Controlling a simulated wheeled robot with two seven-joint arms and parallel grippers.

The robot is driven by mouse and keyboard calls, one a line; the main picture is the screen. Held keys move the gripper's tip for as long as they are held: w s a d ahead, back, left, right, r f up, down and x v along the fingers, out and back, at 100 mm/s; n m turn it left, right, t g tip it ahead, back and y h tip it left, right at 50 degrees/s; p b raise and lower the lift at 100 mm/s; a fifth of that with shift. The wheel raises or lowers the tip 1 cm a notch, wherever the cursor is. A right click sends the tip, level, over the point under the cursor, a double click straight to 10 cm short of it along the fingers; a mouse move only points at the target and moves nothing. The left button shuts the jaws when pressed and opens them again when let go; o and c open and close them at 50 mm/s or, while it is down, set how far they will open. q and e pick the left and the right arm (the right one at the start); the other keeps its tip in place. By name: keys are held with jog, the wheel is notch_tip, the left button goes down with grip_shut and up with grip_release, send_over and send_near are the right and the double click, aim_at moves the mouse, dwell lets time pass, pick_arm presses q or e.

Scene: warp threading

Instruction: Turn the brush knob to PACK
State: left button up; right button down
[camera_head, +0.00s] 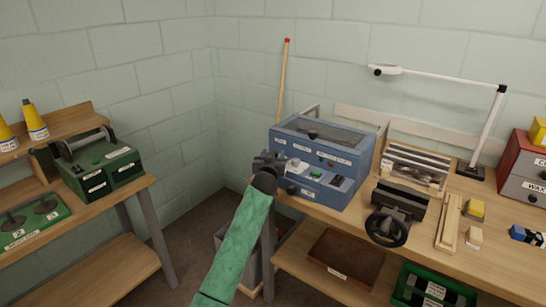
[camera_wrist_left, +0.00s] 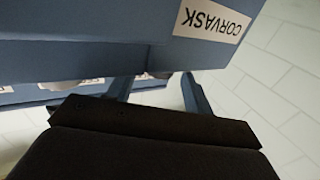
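The blue machine (camera_head: 325,150) stands on the right-hand bench with a dark window on top and small controls on its front. A green button (camera_head: 315,174) and a dark round knob (camera_head: 291,190) show there; their labels are too small to read, so I cannot tell which control is the brush knob. My left gripper (camera_head: 268,162) is at the machine's left front and hides part of the panel. In the left wrist view its two fingers (camera_wrist_left: 158,92) stand apart close to the blue housing (camera_wrist_left: 90,45), which bears an upside-down CORVASK label (camera_wrist_left: 212,20). My right gripper is not in view.
A dark handwheel vise (camera_head: 390,215), wooden strips (camera_head: 448,222) and yellow-topped blocks (camera_head: 475,208) lie right of the machine. A white lamp (camera_head: 440,78) stands behind them. A brown tray (camera_head: 345,257) is on the shelf below. A second bench (camera_head: 95,230) is at left.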

pick_arm(q)
jog(key=shift+s+f, duration=0.1)
jog(key=shift+s, duration=0.05)
jog(key=shift+s+f, duration=0.1)
jog(key=shift+s, duration=0.2)
jog(key=s+a+b, duration=0.1)
jog(key=s, duration=0.6)
jog(key=shift+b, duration=0.3)
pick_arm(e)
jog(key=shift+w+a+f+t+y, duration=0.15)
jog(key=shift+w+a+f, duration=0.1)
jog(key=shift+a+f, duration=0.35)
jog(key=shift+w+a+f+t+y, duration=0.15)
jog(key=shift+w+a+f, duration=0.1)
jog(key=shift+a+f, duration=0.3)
pick_arm(q)
jog(key=shift+a, duration=0.1)
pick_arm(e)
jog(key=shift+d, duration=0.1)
